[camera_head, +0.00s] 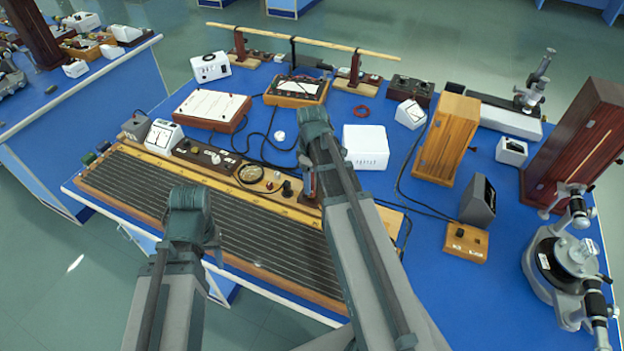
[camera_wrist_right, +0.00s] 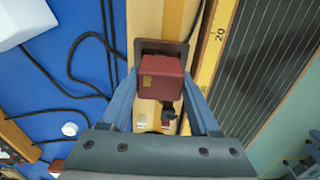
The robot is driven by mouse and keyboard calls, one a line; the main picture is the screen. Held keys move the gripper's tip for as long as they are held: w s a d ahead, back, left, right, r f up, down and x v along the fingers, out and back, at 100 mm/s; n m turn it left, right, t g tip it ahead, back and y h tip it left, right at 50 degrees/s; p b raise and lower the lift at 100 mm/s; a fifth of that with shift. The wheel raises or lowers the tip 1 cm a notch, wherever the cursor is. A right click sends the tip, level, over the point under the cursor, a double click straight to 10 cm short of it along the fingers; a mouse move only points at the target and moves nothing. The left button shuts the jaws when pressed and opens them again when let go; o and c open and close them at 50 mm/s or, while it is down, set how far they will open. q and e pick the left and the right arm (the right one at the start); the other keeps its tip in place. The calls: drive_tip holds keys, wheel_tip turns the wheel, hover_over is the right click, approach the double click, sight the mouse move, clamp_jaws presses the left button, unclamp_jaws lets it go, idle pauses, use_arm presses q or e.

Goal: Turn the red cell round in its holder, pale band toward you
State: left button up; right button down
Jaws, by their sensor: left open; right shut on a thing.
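The red cell (camera_wrist_right: 160,77) is a dark red block with a small yellowish spot on its top, seen from above in the right wrist view. My right gripper (camera_wrist_right: 163,95) is shut on it, one blue finger on each side. A dark brown holder (camera_wrist_right: 178,50) shows beside and under the cell; I cannot tell whether the cell is seated in it or raised. No pale band shows. In the head view my right gripper (camera_head: 309,184) is low over the board's right part, with the cell mostly hidden. My left gripper (camera_head: 190,225) is open, its fingers largely hidden, above the board's ribbed front.
The long wooden board (camera_head: 130,170) with dark wires fills the bench's front edge. A white box (camera_head: 366,147) and a wooden cabinet (camera_head: 447,138) stand behind and right of my right arm. Black cables lie on the blue bench near the board.

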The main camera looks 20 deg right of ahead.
drive_tip(key=shift+f+b, duration=0.95)
drive_tip(key=shift+f, duration=0.2)
drive_tip(key=shift+c, duration=0.2)
unclamp_jaws()
drive_tip(key=shift+r, duration=0.15)
wheel_tip(320, 180, up, 14)
drive_tip(key=p, duration=1.4)
drive_tip(key=shift+f, duration=0.2)
